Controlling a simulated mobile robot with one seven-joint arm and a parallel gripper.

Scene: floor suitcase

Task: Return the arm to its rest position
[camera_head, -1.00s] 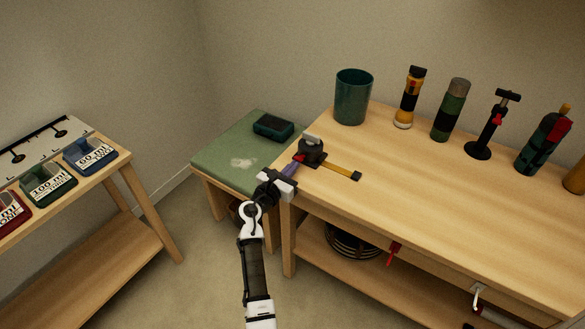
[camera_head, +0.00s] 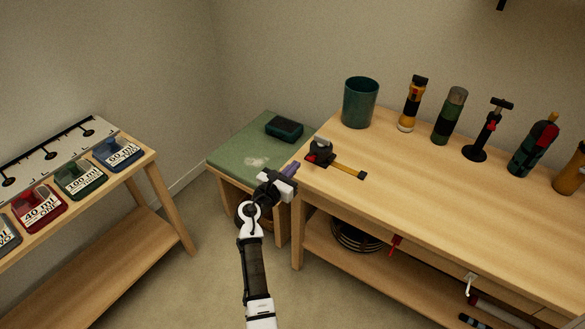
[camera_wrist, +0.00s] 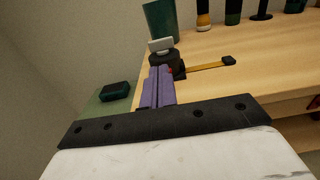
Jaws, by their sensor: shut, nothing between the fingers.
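My gripper (camera_head: 287,172) is at the end of my white and black arm, near the left front corner of the wooden workbench. Its purple fingers are shut with nothing between them; they also show in the wrist view (camera_wrist: 157,88). A black headlamp-like object with a yellow-brown strap (camera_head: 320,151) lies on the bench just beyond the fingers. In the wrist view the black object (camera_wrist: 165,62) shows right behind the fingertips, partly hidden by them. In the head view a gap shows between it and the fingers.
The wooden workbench (camera_head: 420,200) holds a green cup (camera_head: 360,102), a yellow flashlight (camera_head: 412,104) and several upright tools. A green-topped low table (camera_head: 238,143) carries a dark box (camera_head: 284,128). A shelf with labelled trays (camera_head: 80,179) stands left. Open floor lies between.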

